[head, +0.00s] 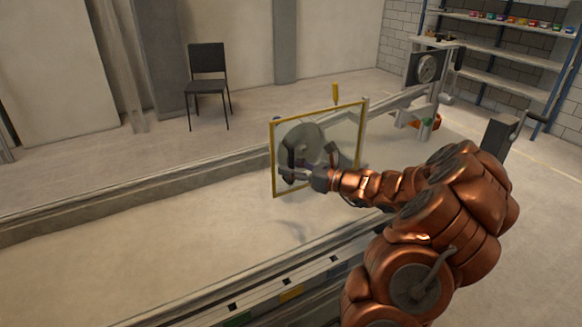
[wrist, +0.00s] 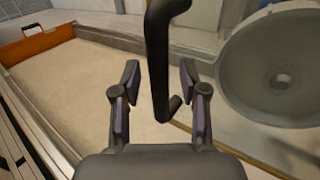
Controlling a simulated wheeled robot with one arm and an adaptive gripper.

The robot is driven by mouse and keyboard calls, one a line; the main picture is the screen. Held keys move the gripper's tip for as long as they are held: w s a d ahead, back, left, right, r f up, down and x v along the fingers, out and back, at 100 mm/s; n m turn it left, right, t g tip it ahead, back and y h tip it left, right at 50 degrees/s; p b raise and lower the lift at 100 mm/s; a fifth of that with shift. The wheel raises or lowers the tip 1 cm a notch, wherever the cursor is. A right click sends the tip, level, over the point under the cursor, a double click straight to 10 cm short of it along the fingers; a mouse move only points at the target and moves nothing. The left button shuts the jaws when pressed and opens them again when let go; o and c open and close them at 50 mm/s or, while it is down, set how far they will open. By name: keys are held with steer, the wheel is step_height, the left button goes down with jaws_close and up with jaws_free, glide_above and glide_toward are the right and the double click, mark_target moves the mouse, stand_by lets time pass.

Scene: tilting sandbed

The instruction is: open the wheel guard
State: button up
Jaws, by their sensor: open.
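The wheel guard (head: 273,160) is a clear upright panel in a yellow frame, standing over the sandbed in the middle of the head view. A grey round wheel (head: 303,138) shows at the panel; a large grey dish-shaped part (wrist: 275,75) fills the right of the wrist view. My gripper (head: 300,172) is at the lower part of the guard in the head view. In the wrist view my gripper (wrist: 159,82) is open, with a black bent handle (wrist: 158,60) between its fingers, apart from both pads. What the handle is fixed to is out of view.
The long sandbed (head: 130,245) has raised side walls and pale sand. An orange end board (wrist: 38,45) shows at left in the wrist view. A black chair (head: 207,80) stands at the back wall; shelves (head: 510,50) stand at the far right.

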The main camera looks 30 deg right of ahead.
steer(key=shift+c, duration=0.2)
jaws_close()
stand_by(0.4)
